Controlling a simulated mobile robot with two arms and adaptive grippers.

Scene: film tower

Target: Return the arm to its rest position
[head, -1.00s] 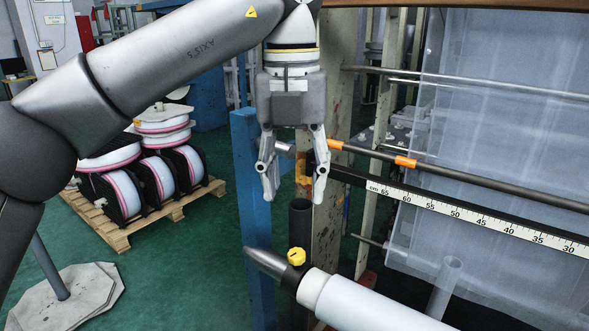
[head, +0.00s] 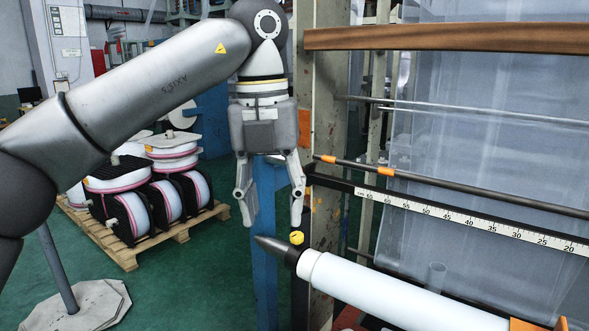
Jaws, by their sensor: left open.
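My left gripper (head: 272,208) hangs from my left arm, fingers pointing down. It is open, with nothing between its fingers. It shows in front of the blue post (head: 264,265) and above the dark tip of the roll shaft. The yellow knob (head: 296,238) sits just below its right finger in the picture; I cannot tell the exact gap in depth. My right gripper is not in view.
A white roll (head: 400,292) on a shaft lies at the lower right. Behind it are a ruler bar (head: 470,218), a dark rod with orange bands (head: 450,187) and hanging clear film (head: 460,100). A pallet (head: 130,255) with several spools stands at left on green floor.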

